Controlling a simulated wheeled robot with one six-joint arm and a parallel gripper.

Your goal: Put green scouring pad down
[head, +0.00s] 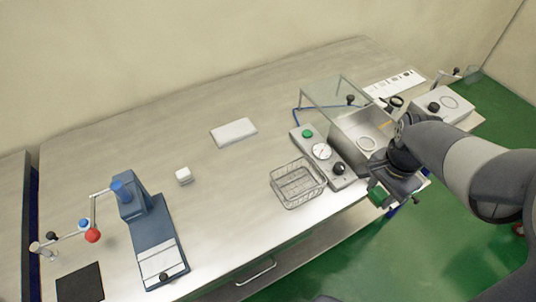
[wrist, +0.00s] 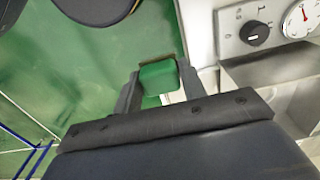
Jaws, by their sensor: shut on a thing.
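The green scouring pad (wrist: 157,77) is between the two fingers of my gripper (wrist: 160,84) in the wrist view. My gripper is shut on it. In the head view a green bit of the pad (head: 377,195) shows at my gripper (head: 386,196), which is beside the front edge of the bench, right of the control box. Green floor shows behind the pad in the wrist view. Much of the pad is hidden by my gripper in the head view.
A wire basket (head: 297,200) stands near the bench's front edge, left of the control box (head: 336,167) with gauge and knob. A clear-lidded case (head: 345,95) stands behind my arm. A white slab (head: 233,132), white block (head: 183,175) and blue press (head: 160,240) lie left. The bench middle is clear.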

